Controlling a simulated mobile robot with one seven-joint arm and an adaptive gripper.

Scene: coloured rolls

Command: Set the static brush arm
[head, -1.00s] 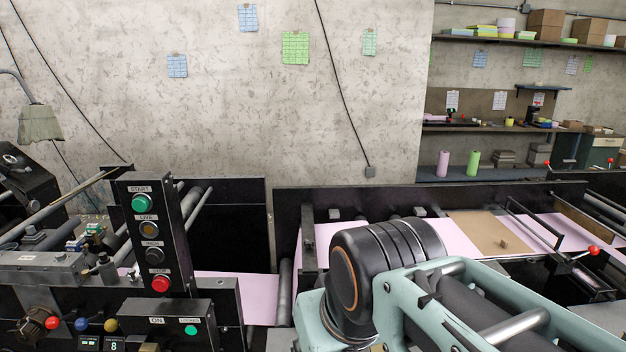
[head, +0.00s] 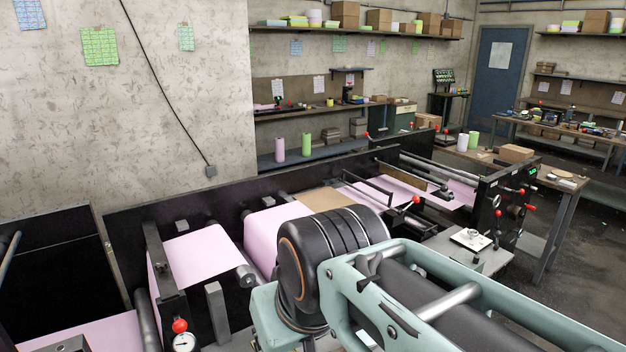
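A dark bar frame (head: 366,186) spans the pink web in the middle of the machine. A lever with a red ball knob (head: 415,199) stands at its near side. It could be the static brush arm, but I cannot tell for sure; no label can be read. The pink web (head: 268,229) runs over rollers, with a brown sheet (head: 327,197) on it. My own arm fills the lower middle and hides part of the machine's near side. My gripper is outside the picture.
Another red knob (head: 179,326) sits above a round gauge (head: 184,342) at the lower left. A light plate (head: 471,238) lies on a grey surface at the right. A table (head: 567,187) stands beyond the machine's end. Open floor (head: 590,235) shows at the far right.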

